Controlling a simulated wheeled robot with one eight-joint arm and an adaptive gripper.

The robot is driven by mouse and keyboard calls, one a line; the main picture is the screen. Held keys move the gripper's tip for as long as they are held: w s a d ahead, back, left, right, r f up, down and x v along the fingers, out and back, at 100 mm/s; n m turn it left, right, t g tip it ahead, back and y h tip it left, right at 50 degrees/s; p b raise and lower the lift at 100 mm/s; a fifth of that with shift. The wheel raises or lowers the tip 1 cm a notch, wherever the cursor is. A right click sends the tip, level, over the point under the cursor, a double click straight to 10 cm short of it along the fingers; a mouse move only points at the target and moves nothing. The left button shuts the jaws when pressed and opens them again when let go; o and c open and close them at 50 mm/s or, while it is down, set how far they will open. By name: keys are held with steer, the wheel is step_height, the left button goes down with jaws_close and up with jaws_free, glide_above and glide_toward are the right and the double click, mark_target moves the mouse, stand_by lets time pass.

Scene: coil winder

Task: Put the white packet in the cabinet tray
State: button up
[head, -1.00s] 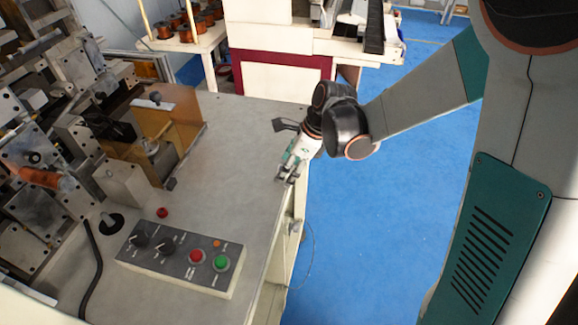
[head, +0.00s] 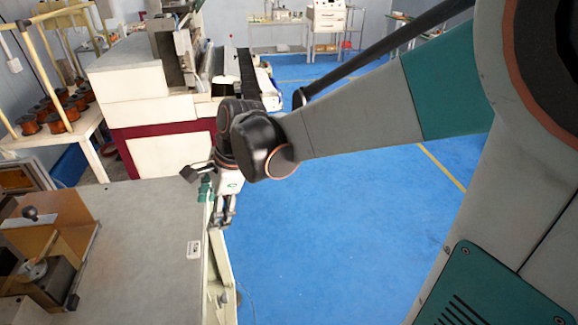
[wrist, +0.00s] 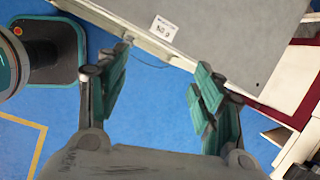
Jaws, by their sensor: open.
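A small flat white rectangle with dark print (head: 194,248) lies on the grey machine top (head: 140,240) near its right edge. It also shows in the wrist view (wrist: 162,28), beyond my fingertips; I cannot tell whether it is the white packet or a printed label. My gripper (head: 222,222) points down beside the right edge of the top. In the wrist view my gripper (wrist: 163,68) has its fingers wide apart, with only the top's edge and blue floor behind the gap. I cannot make out a cabinet tray.
An amber-sided box (head: 50,235) stands on the left of the top. A white and dark red machine (head: 160,145) stands behind it. Copper spools (head: 62,112) sit on a side table. Shelves (head: 285,30) stand at the far wall. Blue floor (head: 330,250) is clear to the right.

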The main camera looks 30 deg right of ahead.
steer(key=s+d+r+n+t+h, duration=0.1)
steer(key=s+d+r+n+t, duration=0.1)
steer(key=s+n, duration=0.5)
steer(key=s+d+r+n+t+h, duration=0.2)
steer(key=s+n, duration=0.5)
steer(key=n, duration=0.4)
steer(key=shift+s+d+r, duration=0.2)
steer(key=shift+d+r, duration=0.3)
steer(key=shift+d, duration=0.25)
steer(key=shift+s+d+n+t+h, duration=0.15)
steer(key=shift+n+t+h, duration=0.15)
steer(key=shift+n, duration=0.4)
steer(key=shift+c, duration=1.1)
